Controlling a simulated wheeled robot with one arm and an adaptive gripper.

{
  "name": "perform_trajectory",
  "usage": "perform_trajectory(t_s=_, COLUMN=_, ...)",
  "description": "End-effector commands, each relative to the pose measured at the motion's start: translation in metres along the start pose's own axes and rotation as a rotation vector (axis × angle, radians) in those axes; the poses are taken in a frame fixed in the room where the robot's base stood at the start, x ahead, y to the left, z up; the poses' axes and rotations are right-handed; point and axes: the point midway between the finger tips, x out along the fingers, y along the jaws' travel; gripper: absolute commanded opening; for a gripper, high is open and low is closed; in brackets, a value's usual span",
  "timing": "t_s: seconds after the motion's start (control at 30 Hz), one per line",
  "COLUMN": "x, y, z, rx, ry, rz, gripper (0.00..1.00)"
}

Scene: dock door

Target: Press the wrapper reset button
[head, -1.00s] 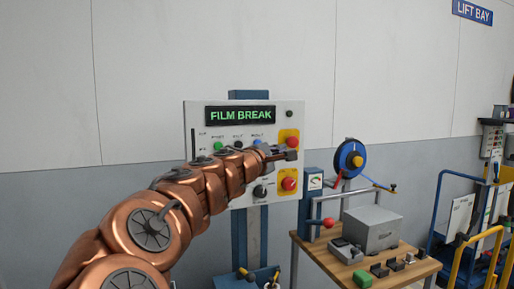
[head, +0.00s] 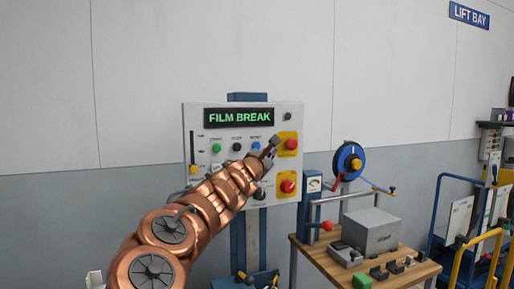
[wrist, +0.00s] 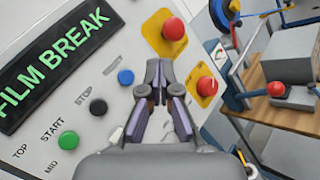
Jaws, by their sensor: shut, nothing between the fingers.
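The blue button (head: 255,147) sits on the white control panel (head: 196,118), below the green FILM BREAK display (head: 238,117). Its small label appears to read RESET. In the wrist view the blue button (wrist: 125,77) is left of my gripper (wrist: 159,68), whose fingers are together and empty. In the head view my gripper (head: 273,146) is right of the blue button, between it and the upper red button (head: 291,144). I see no contact with the panel, but the exact gap is hard to judge.
A black button (head: 237,147) and a green button (head: 216,148) are left of the blue one. The upper red button and a lower red button (head: 288,186) sit on yellow plates. A wooden bench (head: 345,273) with a grey box (head: 371,231) stands to the right.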

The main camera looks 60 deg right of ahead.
Motion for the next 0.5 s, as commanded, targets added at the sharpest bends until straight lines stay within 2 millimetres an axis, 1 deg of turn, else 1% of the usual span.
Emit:
perform_trajectory(t_s=0.27, x=0.011, y=0.008, z=-0.007, rx=-0.001, ry=0.005, rz=-0.002, gripper=0.00)
perform_trajectory(t_s=0.5, x=0.028, y=0.022, z=-0.018, rx=-0.001, ry=0.004, rz=0.000, gripper=0.00)
